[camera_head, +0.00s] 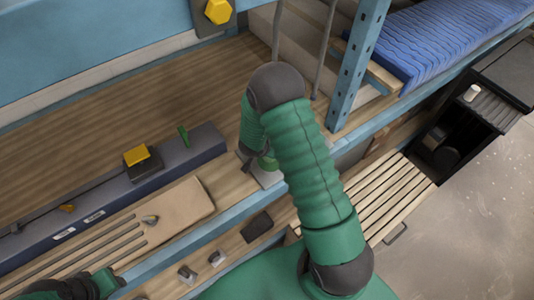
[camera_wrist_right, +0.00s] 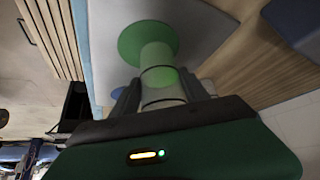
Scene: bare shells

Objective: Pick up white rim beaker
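The beaker (camera_wrist_right: 160,78) shows in the right wrist view, with a clear and green body and a wide green disc at its far end, against a pale grey surface (camera_wrist_right: 195,22). Its near end sits between the two dark fingers of my right gripper (camera_wrist_right: 162,97). The fingers lie close along both sides; I cannot tell whether they press on it. The white rim is not clearly seen.
A blue upright post (camera_head: 357,65) stands right of my right arm. A dark grey ledge (camera_head: 190,153) with a yellow-topped block (camera_head: 140,158) runs along the wooden bench at the left. A slatted wooden surface (camera_head: 395,195) and a black cabinet (camera_head: 455,135) are at the right.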

